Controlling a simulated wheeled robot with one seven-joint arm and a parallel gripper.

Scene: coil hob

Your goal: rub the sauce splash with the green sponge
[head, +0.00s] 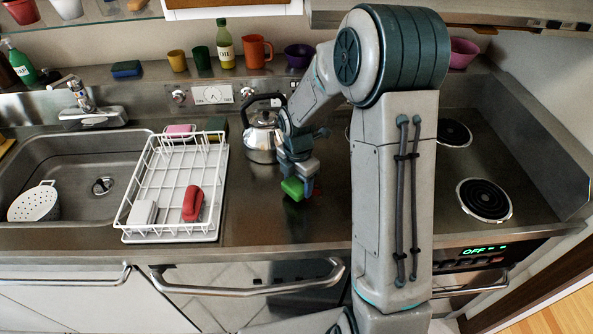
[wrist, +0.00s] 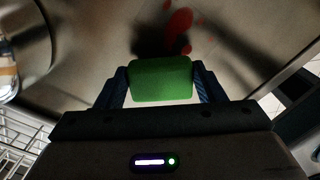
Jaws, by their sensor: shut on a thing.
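The green sponge (head: 293,188) is between the fingers of my gripper (head: 297,180), over the steel counter between the dish rack and my arm. In the wrist view the sponge (wrist: 160,79) sits squarely between the two blue fingers of my gripper (wrist: 160,88). The sauce splash (wrist: 178,27) is a red patch on the counter, just beyond the sponge in the wrist view. In the head view only a bit of red (head: 316,190) shows right of the sponge; my gripper hides the rest. I cannot tell whether the sponge touches the counter.
A steel kettle (head: 262,136) stands just behind and left of my gripper. Coil burners (head: 484,200) are at right. Counter left of the gripper is clear.

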